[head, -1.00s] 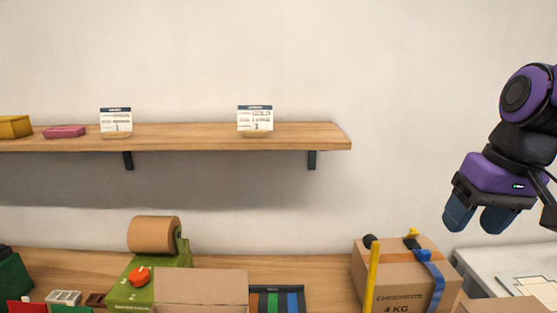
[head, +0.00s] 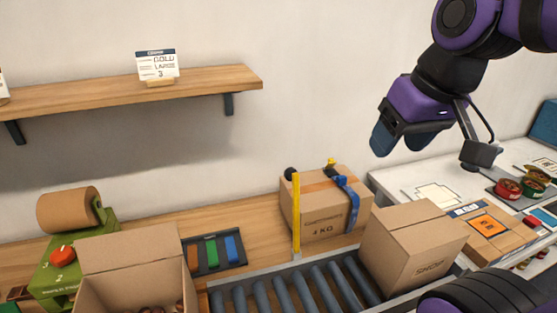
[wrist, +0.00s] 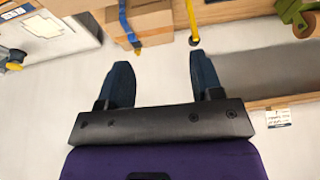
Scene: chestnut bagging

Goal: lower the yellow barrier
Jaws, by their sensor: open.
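The yellow barrier (head: 296,215) is a thin pole standing upright at the back edge of the roller conveyor (head: 290,292), with a dark round knob near its top. In the wrist view the yellow barrier (wrist: 193,18) shows at the top, just right of centre. My gripper (head: 402,142) is open and empty, in the air above and to the right of the barrier, apart from it. In the wrist view my gripper (wrist: 162,68) has its two blue fingers spread with nothing between them.
A taped chestnut box (head: 322,215) with a blue strap stands right behind the barrier. A brown box (head: 410,245) stands on the conveyor to the right. An open carton (head: 135,262) is at the left. A wooden shelf (head: 130,92) hangs on the wall at upper left.

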